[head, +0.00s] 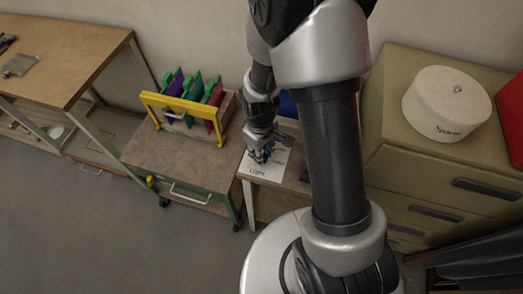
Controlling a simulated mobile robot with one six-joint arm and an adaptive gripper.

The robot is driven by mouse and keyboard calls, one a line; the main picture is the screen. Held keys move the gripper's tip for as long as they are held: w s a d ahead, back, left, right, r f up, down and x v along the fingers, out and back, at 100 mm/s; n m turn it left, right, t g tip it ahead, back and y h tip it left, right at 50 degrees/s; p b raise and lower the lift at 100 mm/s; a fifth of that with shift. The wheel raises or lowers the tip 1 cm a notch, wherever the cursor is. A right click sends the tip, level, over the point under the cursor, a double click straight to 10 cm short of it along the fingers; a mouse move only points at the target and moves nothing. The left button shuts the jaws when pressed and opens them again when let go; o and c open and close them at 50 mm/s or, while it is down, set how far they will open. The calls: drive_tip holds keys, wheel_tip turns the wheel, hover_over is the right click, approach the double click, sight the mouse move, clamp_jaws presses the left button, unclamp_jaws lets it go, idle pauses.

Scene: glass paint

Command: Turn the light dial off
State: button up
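A white panel marked "Light" (261,173) lies on a small low table in the middle of the head view. My gripper (260,154) points down over the upper part of this panel. A small blue-grey part shows at the fingertips, but I cannot tell whether it is the dial or part of my gripper. The dial itself is mostly or wholly hidden by my gripper. I cannot tell whether the fingers are open or shut, or whether they touch the dial.
A yellow-framed rack (184,109) with coloured panels stands on a wheeled cart (178,158) to the left. A drawer cabinet (420,165) with a round white "Spares" box (447,103) stands at right. A wooden workbench (60,45) is at far left. Open floor lies at lower left.

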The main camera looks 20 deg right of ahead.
drive_tip(key=o, duration=1.1)
drive_tip(key=shift+r, duration=0.1)
wheel_tip(320, 180, up, 12)
drive_tip(key=shift+s+a+f, duration=0.1)
drive_tip(key=shift+a, duration=0.05)
idle(0.4)
